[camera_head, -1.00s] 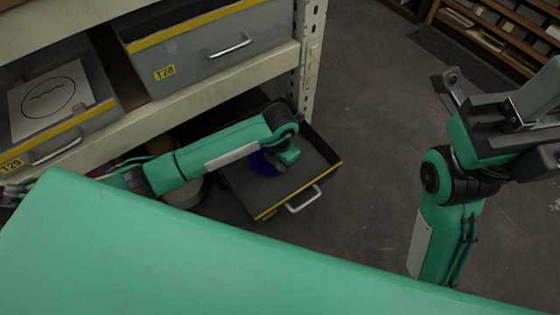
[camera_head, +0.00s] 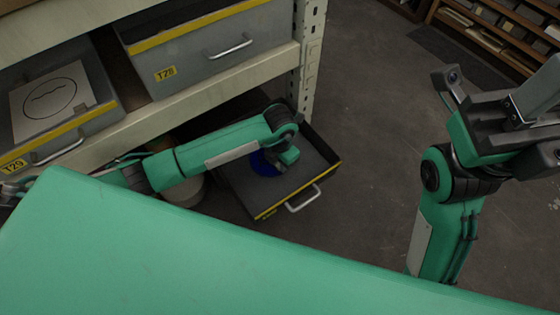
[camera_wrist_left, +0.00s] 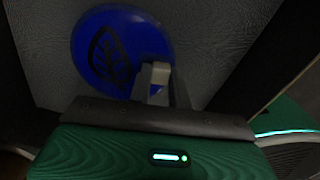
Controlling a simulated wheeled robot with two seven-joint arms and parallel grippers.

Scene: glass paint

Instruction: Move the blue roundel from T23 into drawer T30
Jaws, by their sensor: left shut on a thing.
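The blue roundel (camera_head: 262,165) is a round deep-blue disc with a dark emblem, partly hidden by my left arm in the head view. My left gripper (camera_head: 288,157) is inside the outline of a pulled-out low drawer (camera_head: 318,158) with a dark grey floor. In the left wrist view the left gripper (camera_wrist_left: 155,80) is shut on the edge of the roundel (camera_wrist_left: 110,45), which lies close over the grey drawer floor. I cannot tell whether it touches the floor. The drawer's yellow label is too small to read. My right gripper (camera_head: 500,110) is raised at the right, apart from the drawers.
Drawer T28 (camera_head: 200,55) sits on the shelf above. Drawer T29 (camera_head: 90,125), at the left, stands open with a white sheet (camera_head: 50,100) bearing a drawn circle. The shelf post (camera_head: 308,60) stands beside the low drawer. The floor to the right is clear.

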